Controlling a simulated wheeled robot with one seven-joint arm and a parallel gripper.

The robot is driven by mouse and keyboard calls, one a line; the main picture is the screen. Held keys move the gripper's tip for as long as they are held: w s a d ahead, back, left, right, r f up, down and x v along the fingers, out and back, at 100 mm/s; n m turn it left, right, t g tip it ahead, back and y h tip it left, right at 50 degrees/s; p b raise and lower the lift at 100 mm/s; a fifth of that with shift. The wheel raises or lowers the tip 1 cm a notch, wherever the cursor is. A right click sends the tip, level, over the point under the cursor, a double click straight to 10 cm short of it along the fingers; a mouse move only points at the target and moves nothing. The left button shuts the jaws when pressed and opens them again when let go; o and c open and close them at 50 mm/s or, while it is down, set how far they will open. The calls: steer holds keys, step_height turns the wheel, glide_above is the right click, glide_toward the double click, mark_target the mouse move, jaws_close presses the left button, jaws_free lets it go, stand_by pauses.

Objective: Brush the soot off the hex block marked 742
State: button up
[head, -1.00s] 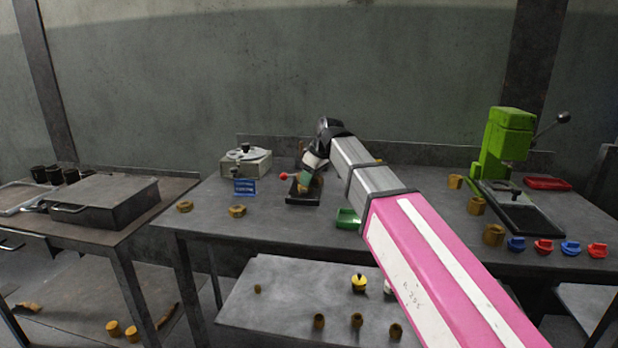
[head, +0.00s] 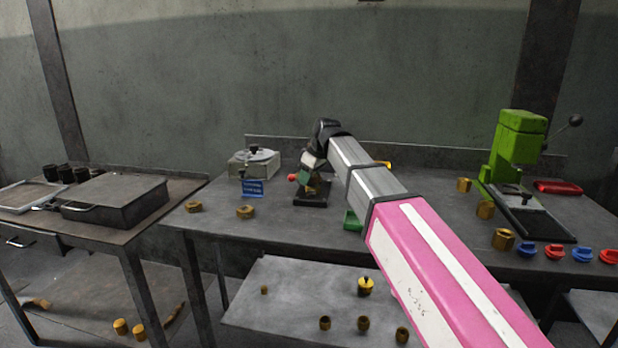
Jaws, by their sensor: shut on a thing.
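My gripper (head: 309,172) points down over a small black stand (head: 309,202) on the middle of the bench. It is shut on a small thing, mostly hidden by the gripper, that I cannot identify. A green patch and a brassy patch show at the jaws, just above the stand. A red ball knob (head: 292,177) sits at the stand's left side. Several brassy blocks stand on the bench, including one at the left front (head: 193,207), one beside it (head: 245,211) and one at the right (head: 503,239). No mark 742 or soot is legible.
A pale device with a round top (head: 254,163) and a blue sign (head: 252,188) stand left of the stand. A green press (head: 516,150) is at the right, near several small red and blue pieces (head: 555,251). A grey lidded box (head: 114,205) is on the left table.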

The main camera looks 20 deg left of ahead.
mark_target(319, 176)
steer(key=shift+d, duration=0.15)
steer(key=shift+s+d+f, duration=0.1)
steer(key=shift+s+d, duration=0.15)
steer(key=shift+d, duration=0.6)
steer(key=shift+s+d+f, duration=0.1)
steer(key=shift+s+d, duration=0.1)
steer(key=shift+d, duration=0.6)
steer(key=shift+c, duration=0.3)
steer(key=shift+w+a+r, duration=0.1)
steer(key=shift+w+a, duration=0.15)
steer(key=shift+a, duration=0.65)
steer(key=shift+r, duration=0.1)
steer(key=shift+r, duration=3)
